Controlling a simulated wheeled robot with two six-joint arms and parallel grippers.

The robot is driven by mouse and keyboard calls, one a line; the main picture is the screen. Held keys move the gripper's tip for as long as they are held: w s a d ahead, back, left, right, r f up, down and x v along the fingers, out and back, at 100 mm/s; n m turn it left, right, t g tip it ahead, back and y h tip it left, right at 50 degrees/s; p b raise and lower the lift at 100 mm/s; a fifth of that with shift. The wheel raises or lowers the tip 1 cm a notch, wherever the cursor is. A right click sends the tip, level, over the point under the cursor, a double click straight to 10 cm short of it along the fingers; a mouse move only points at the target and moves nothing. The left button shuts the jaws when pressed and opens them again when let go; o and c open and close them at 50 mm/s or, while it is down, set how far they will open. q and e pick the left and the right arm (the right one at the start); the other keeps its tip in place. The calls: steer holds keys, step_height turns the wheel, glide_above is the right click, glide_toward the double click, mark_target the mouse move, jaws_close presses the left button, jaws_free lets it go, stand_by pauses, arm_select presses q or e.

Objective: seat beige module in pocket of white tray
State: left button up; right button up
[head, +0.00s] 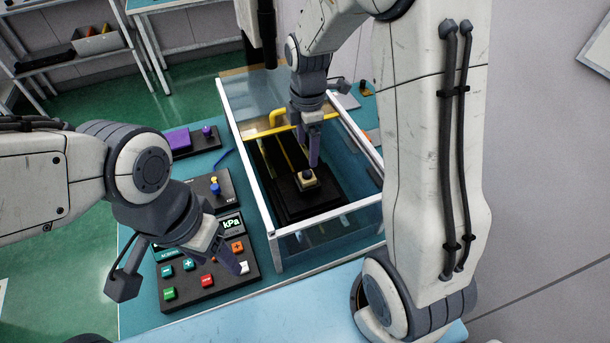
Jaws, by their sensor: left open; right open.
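A small beige module (307,180) with a dark top sits on a black stepped base (290,205) inside a clear-walled enclosure. My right gripper (314,150) reaches down into the enclosure, with one finger visible just above the module. Its other finger is hard to make out, and I cannot tell whether it touches the module. My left gripper (178,270) is open and empty over the button panel, left of the enclosure. I cannot make out a white tray or its pocket.
The enclosure's white rim (249,172) surrounds the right gripper. The button panel (205,285) with a kPa display, a joystick box (213,190) and a purple-topped box (180,140) stand to the left.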

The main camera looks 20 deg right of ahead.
glide_above(307, 173)
step_height(307, 173, down, 5)
steer(key=shift+s+d+f+p, duration=0.15)
steer(key=shift+f+p, duration=0.05)
steer(key=shift+p, duration=0.1)
steer(key=f, duration=0.2)
steer(key=f+p, duration=0.1)
steer(key=f, duration=0.1)
steer(key=shift+a+f+p, duration=0.2)
steer(key=shift+f+p, duration=0.1)
steer(key=shift+f, duration=0.4)
jaws_close()
steer(key=shift+r, duration=0.1)
